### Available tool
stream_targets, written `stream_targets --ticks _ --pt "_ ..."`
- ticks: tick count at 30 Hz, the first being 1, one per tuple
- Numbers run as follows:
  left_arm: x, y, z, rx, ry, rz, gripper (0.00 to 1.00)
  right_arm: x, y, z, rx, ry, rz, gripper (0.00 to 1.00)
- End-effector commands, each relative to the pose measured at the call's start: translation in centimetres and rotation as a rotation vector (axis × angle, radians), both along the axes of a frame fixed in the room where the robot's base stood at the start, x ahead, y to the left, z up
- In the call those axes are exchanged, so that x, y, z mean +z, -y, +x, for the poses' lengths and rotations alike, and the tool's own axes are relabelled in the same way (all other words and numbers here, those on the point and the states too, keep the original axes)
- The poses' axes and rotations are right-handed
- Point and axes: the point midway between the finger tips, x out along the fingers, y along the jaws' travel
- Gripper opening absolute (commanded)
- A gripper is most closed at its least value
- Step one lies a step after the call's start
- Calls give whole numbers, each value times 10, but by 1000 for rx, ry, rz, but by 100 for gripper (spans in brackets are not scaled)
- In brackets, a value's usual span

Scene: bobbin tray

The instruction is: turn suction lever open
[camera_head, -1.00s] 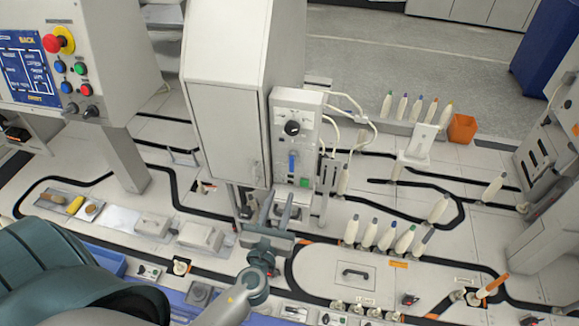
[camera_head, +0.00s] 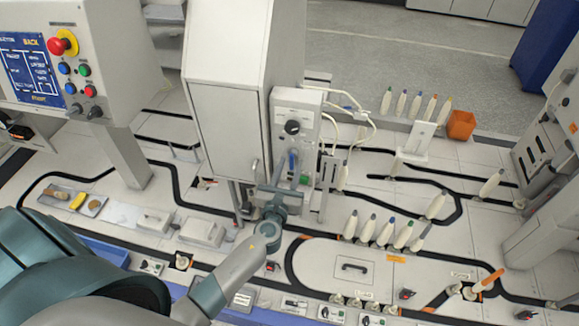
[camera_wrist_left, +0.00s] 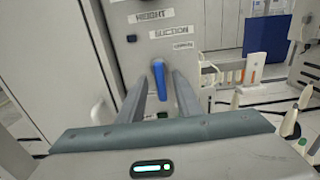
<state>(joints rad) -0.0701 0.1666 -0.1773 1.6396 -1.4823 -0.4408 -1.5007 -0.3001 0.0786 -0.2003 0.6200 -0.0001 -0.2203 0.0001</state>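The blue suction lever (camera_head: 292,161) is on the front of a pale control box (camera_head: 297,108), below a black knob. In the left wrist view the lever (camera_wrist_left: 159,82) points roughly down the panel, near a white label that appears to read SUCTION. My left gripper (camera_wrist_left: 160,88) is open, its two grey fingers on either side of the lever with gaps visible. Whether the fingertips reach past the lever's face is hard to tell. In the head view my left gripper (camera_head: 290,168) covers the lower part of the panel. My right gripper is not in view.
A tall pale cabinet (camera_head: 226,125) stands directly left of the control box. White cables (camera_head: 350,115) loop on its right. Several bobbins (camera_head: 380,232) stand on the table to the right. A panel with a red emergency button (camera_head: 62,42) is at far left.

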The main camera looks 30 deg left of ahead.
Motion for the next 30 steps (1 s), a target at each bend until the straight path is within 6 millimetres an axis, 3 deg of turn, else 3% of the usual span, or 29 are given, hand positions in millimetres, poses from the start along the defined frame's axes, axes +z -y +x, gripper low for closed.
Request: stream_targets --ticks 4,8,20,30 --pt "0 0 0 0 0 0 31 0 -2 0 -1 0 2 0" --pt "0 0 0 0 0 1 0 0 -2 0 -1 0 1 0" --pt "0 1 0 0 7 -23 0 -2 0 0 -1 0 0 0" --pt "-1 3 1 0 47 -178 0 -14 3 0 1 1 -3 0"
